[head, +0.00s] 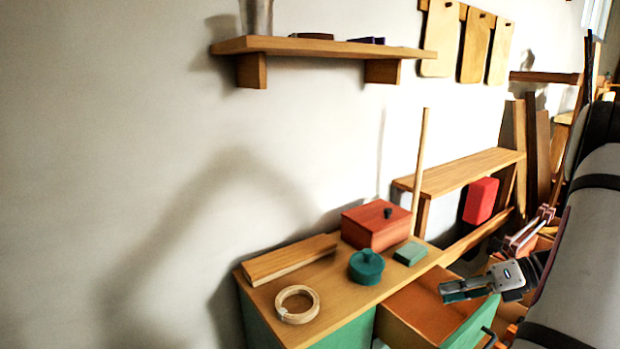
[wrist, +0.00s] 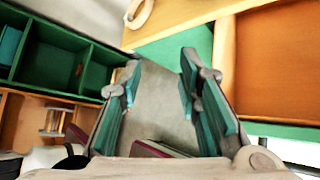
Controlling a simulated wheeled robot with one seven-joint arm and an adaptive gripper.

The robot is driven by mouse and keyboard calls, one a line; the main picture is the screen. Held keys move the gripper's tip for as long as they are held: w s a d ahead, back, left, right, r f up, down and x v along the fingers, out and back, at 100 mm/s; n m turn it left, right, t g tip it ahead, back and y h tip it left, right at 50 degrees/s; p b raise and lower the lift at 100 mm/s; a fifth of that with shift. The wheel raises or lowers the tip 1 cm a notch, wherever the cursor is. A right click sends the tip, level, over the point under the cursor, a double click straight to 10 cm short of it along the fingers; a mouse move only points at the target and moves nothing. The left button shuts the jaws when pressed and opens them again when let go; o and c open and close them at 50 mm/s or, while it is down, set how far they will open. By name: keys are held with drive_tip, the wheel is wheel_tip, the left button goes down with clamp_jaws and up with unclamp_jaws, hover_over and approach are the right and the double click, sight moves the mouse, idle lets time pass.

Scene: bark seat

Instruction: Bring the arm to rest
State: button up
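My gripper (head: 446,291) is in the head view at the right, in front of the open drawer (head: 411,306) of the green cabinet. In the wrist view my gripper (wrist: 161,62) has its two teal-padded fingers spread apart. Nothing shows held between them; grey floor shows through the gap. Part of my arm runs down the right edge of the head view. The drawer also shows in the wrist view (wrist: 275,60) at the upper right, and looks empty where visible.
On the cabinet top (head: 335,310) are a wooden ring (head: 281,308), a teal lidded pot (head: 366,267), a red box (head: 375,226), a green block (head: 410,253) and a wooden plank (head: 290,260). A wall shelf (head: 330,48) hangs above. Green compartments (wrist: 65,60) show at wrist-view left.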

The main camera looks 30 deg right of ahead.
drive_tip(key=w+a+r+n+g, duration=0.1)
drive_tip(key=a+r+n+g, duration=0.2)
drive_tip(key=a+r+n, duration=0.45)
drive_tip(key=a+r+n+g+h, duration=0.1)
drive_tip(key=a+r+n+g, duration=0.2)
drive_tip(key=a, duration=0.7)
drive_tip(key=w+a+r+n+g, duration=0.1)
drive_tip(key=a+r+n+g, duration=0.15)
drive_tip(key=a+n, duration=0.5)
drive_tip(key=s+a+r+n+h, duration=0.1)
drive_tip(key=s+a+n+h, duration=0.4)
drive_tip(key=s+n, duration=0.45)
drive_tip(key=s+a+r+n+h, duration=0.1)
drive_tip(key=s+a+n+h, duration=0.2)
drive_tip(key=s+a+n, duration=0.6)
drive_tip(key=d+r+t+p, duration=0.1)
drive_tip(key=r+t+p, duration=0.1)
drive_tip(key=r+p, duration=1.1)
drive_tip(key=w+d+r+t+p, duration=0.1)
drive_tip(key=d+r+p, duration=0.1)
drive_tip(key=r+p, duration=1.2)
drive_tip(key=shift+r+n+t, duration=0.35)
drive_tip(key=shift+r, duration=0.35)
